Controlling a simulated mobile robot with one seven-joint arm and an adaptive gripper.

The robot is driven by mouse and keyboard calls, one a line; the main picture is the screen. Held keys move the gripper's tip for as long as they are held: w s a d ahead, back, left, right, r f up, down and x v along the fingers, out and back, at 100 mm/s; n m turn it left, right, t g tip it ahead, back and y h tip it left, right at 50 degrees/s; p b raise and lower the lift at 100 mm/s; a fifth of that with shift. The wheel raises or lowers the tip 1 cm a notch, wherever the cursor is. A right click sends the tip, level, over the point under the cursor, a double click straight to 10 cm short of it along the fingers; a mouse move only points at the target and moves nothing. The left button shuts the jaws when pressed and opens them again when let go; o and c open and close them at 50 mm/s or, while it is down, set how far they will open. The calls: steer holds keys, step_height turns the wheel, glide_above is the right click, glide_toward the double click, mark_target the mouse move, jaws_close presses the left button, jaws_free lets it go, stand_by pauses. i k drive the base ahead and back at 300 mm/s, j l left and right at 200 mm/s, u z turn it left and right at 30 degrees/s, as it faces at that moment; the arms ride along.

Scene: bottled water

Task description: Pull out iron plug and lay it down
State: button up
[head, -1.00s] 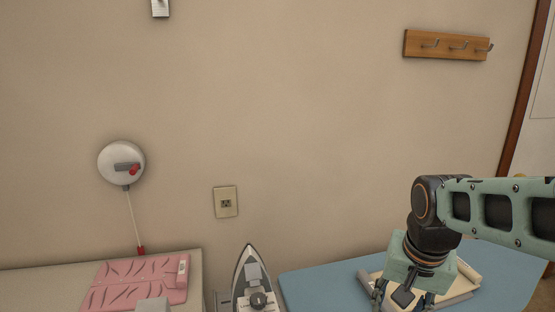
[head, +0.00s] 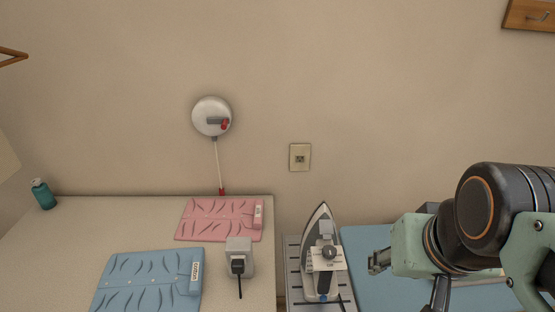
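A black plug (head: 238,266) sits in the front of a light grey socket box (head: 240,247) on the counter. A short stretch of black cord hangs from it. The iron (head: 323,255) stands on a slatted metal rest to the right, with a tag on it and a dark cord near its base. My gripper (head: 407,281) is right of the iron, over the blue ironing surface, well away from the plug. Its fingers are spread apart and I see nothing between them. The fingertips are partly cut off or hidden.
Pink (head: 212,219) and blue (head: 148,281) folded cloths lie on the counter (head: 60,255) beside the socket box. A teal bottle (head: 43,194) stands at the far left. A wall outlet (head: 300,157) and a round white reel (head: 212,117) are on the wall.

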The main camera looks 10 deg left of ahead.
mark_target(237, 266)
steer(key=u, duration=1.15)
steer(key=i+j+z, duration=0.1)
steer(key=j+z, duration=0.2)
steer(key=j, duration=0.2)
steer(key=k, duration=0.4)
steer(key=l+u, duration=0.4)
steer(key=l, duration=0.15)
steer(key=l+u, duration=0.4)
steer(key=l, duration=0.15)
steer(key=k, duration=0.05)
